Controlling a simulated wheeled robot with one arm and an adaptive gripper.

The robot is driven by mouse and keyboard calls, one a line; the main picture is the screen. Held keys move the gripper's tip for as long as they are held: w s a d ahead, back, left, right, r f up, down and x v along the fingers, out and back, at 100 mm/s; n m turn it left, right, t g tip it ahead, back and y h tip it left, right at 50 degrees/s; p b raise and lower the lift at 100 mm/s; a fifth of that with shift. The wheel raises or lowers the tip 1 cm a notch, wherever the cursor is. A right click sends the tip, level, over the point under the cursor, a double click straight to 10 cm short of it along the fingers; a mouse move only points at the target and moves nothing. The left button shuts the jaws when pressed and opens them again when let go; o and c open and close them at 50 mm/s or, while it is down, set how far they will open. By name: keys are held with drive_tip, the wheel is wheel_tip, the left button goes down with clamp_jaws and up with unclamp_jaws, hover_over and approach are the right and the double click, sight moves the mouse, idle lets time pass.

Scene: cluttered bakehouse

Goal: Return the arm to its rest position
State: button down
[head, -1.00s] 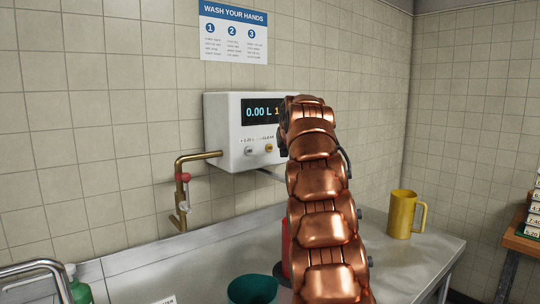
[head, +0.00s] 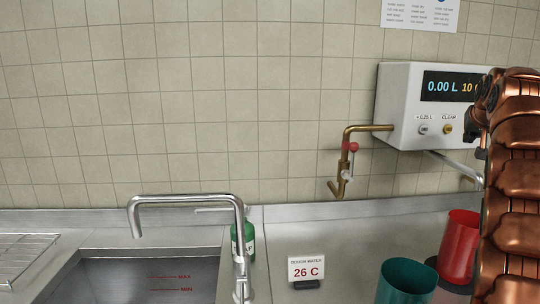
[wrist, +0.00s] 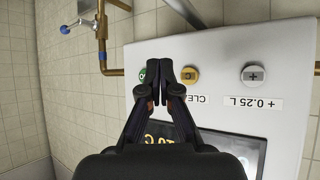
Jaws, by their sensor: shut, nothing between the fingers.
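My copper arm (head: 515,200) stands upright at the right edge of the head view, in front of the right part of the white dosing box (head: 398,100). The fingertips overlap the area beside the CLEAR button (wrist: 189,75) and partly cover a green button (wrist: 141,75). I cannot tell whether they touch the box.
A red cup (head: 460,245) stands close beside my arm, with a teal cup (head: 405,284) in front. A small 26 C sign (head: 306,269), green bottle (head: 243,243), tall faucet (head: 190,199) and sink (head: 195,272) lie left.

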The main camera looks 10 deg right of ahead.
drive_tip(key=s+a+f+n+g+y, duration=0.1)
drive_tip(key=s+a+f+y, duration=0.3)
drive_tip(key=a, duration=0.7)
drive_tip(key=s+a+f+g+h+p, duration=0.1)
drive_tip(key=s+a+f+g, duration=0.1)
drive_tip(key=a+f, duration=0.6)
drive_tip(key=s+a+f+n+g+y, duration=0.1)
drive_tip(key=s+a+f+y, duration=0.2)
drive_tip(key=a, duration=1)
drive_tip(key=s+a+f+n+g, duration=0.1)
drive_tip(key=s+a+f, duration=0.4)
drive_tip(key=s, duration=0.5)
drive_tip(key=s+a+f+n+g, duration=0.2)
drive_tip(key=s+a+f, duration=0.4)
drive_tip(key=s, duration=0.3)
drive_tip(key=s+a+f+n+g+p, duration=0.1)
drive_tip(key=s+a+f+n+g, duration=0.1)
drive_tip(key=s+a+f, duration=0.4)
drive_tip(key=s+g, duration=0.1)
drive_tip(key=s, duration=0.3)
drive_tip(key=shift+s+a, duration=0.25)
drive_tip(key=shift+s, duration=0.05)
